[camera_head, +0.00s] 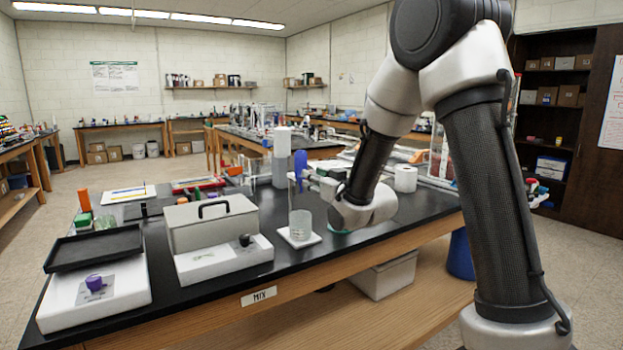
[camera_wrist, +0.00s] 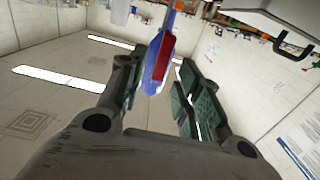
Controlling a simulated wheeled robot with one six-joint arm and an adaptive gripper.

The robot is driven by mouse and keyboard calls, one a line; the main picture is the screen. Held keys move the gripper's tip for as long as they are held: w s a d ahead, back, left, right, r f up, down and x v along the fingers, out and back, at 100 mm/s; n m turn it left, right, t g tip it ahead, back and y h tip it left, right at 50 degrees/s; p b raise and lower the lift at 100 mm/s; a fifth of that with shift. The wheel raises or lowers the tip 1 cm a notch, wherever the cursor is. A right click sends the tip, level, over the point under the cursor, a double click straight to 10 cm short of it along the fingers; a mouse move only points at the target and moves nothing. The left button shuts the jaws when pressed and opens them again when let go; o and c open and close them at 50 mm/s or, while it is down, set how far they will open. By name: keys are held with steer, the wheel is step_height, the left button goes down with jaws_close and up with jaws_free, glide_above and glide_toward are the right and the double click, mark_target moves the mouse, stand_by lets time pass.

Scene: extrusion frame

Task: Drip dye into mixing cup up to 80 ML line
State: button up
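The mixing cup (camera_head: 300,224) is a clear beaker standing upright on a small white pad near the front edge of the black-topped table. Its marks and liquid level are too small to read. A dropper with a blue bulb (camera_head: 300,163) is held upright by my gripper (camera_head: 309,182), above the cup. Its thin tip points down toward the cup; whether it is inside the rim cannot be told. In the wrist view the blue bulb (camera_wrist: 153,72) lies between my gripper's fingers (camera_wrist: 160,80), with a red patch on or beside it.
A grey lidded box (camera_head: 212,218) with a black handle stands left of the cup. Beyond it are a black tray (camera_head: 95,247) and a white block with a purple cap (camera_head: 94,282). A white paper roll (camera_head: 405,178) stands right of my wrist.

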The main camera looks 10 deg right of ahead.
steer(key=shift+x, duration=1.2)
steer(key=shift+c, duration=0.4)
jaws_close()
